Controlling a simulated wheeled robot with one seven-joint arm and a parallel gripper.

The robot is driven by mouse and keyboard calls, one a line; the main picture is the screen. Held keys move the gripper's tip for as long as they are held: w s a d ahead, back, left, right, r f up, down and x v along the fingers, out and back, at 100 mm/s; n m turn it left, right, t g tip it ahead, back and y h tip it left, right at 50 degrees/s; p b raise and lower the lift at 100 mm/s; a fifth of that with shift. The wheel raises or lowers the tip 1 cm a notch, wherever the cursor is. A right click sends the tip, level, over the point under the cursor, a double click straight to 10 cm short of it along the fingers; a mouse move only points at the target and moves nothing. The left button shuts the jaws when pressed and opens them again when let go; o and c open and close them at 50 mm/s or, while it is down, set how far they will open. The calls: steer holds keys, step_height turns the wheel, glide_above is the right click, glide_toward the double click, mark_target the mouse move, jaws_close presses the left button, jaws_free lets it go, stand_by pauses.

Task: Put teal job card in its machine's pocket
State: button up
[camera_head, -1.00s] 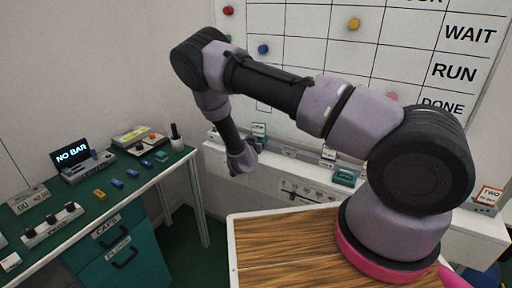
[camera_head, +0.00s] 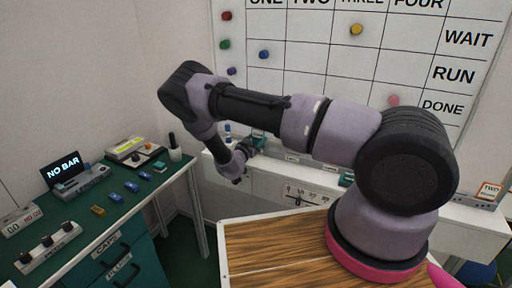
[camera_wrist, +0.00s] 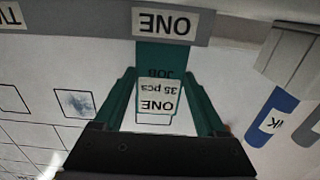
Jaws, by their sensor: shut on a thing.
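The teal job card, marked JOB, (camera_wrist: 160,58) shows in the wrist view with a white label reading ONE, 35 pcs, upside down in the picture. My gripper (camera_wrist: 159,76) has its two green fingers on either side of the card and is shut on it. The card's far end meets a grey strip labelled ONE (camera_wrist: 168,24); I cannot tell how far it reaches behind the strip. In the head view my gripper is at the long white ledge (camera_head: 305,172) below the board, mostly hidden by my wrist, so the card is not clear there.
In the wrist view a blue item (camera_wrist: 270,118) is right of the card, below a grey block (camera_wrist: 292,55). In the head view a green bench (camera_head: 80,228) with devices stands left. A wooden-topped table (camera_head: 265,245) is in front. The whiteboard (camera_head: 330,62) stands behind.

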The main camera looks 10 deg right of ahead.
steer(key=shift+f, duration=1.6)
steer(key=o, duration=1.4)
steer(key=shift+f, duration=0.1)
